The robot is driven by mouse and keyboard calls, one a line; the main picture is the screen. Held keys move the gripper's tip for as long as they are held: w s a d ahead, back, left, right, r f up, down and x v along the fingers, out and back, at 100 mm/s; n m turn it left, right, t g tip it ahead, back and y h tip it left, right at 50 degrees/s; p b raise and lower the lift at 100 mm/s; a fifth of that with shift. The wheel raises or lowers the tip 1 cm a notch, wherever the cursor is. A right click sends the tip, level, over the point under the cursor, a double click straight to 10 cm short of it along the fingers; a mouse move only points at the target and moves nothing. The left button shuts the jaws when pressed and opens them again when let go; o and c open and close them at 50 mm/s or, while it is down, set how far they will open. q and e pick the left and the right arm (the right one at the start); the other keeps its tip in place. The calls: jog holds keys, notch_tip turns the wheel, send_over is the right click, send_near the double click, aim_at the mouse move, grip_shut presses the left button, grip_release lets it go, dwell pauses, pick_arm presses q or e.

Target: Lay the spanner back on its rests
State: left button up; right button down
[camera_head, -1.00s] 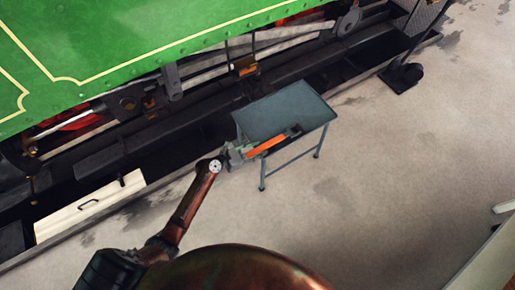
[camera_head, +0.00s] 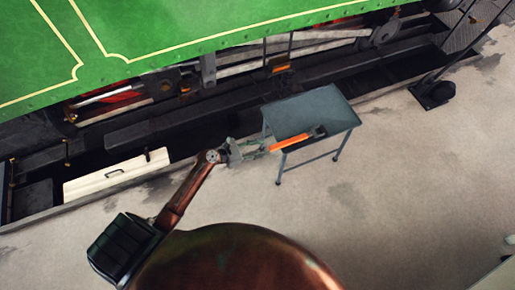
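My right gripper is not in view.
The green steam tram (camera_head: 180,35) with its dark running gear stands behind the table. A cream panel with a handle (camera_head: 115,175) lies at the left. A dark stand (camera_head: 433,95) is at the right. The pale floor in front is clear.

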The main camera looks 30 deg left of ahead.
pick_arm(q)
jog(key=shift+s+a+r, duration=0.15)
jog(key=shift+s+a, duration=0.1)
jog(key=shift+s, duration=0.1)
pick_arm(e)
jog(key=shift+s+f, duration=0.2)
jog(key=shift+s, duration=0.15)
pick_arm(q)
jog(key=s+a+f+m+g+y, duration=0.3)
jog(key=s+f+m, duration=0.3)
jog(key=s+f, duration=0.75)
jog(key=s+a+f+m+g+y, duration=0.25)
jog(key=s+f+m, duration=0.45)
jog(key=s+f, duration=0.65)
jog(key=s+f+m+g+y, duration=0.1)
jog(key=s+f+m+g, duration=0.1)
jog(key=s+m, duration=0.3)
jog(key=s+f+m+g+y, duration=0.1)
jog(key=s+f+m, duration=0.4)
jog(key=s, duration=0.9)
jog(key=s+f+m+g+y, duration=0.1)
jog(key=s+f+m+g, duration=0.2)
jog(key=s+m, duration=0.3)
jog(key=s+f, duration=0.1)
jog(key=s, duration=0.2)
jog(key=shift+s+a+m, duration=0.25)
jog(key=shift+a+m, duration=0.05)
jog(key=shift+f, duration=0.1)
